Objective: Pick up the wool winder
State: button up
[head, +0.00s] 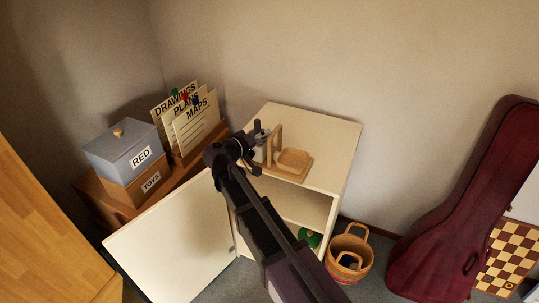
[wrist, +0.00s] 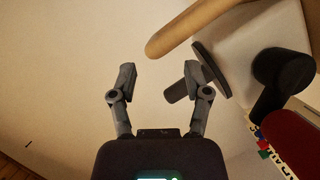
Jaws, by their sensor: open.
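What looks like the wool winder (head: 259,153) stands on top of the white cabinet (head: 325,140). My gripper (wrist: 161,80) is open in the wrist view. The peg appears between the fingers, close to the right one; I cannot tell whether they touch.
A wooden piece with an upright post (head: 280,143) and a shallow square tray (head: 294,160) stands close on the right. The cabinet door (head: 170,240) hangs open. A basket (head: 350,252) and a red instrument case (head: 450,205) are at right. The cabinet's back right is clear.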

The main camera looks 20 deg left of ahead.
aim_at(274, 131)
jog(key=shift+w+d, duration=0.1)
jog(key=shift+w, duration=0.05)
jog(key=shift+b+x, duration=0.4)
jog(key=shift+x, duration=2.2)
jog(key=shift+d+r, duration=0.1)
jog(key=shift+d, duration=0.05)
grip_shut()
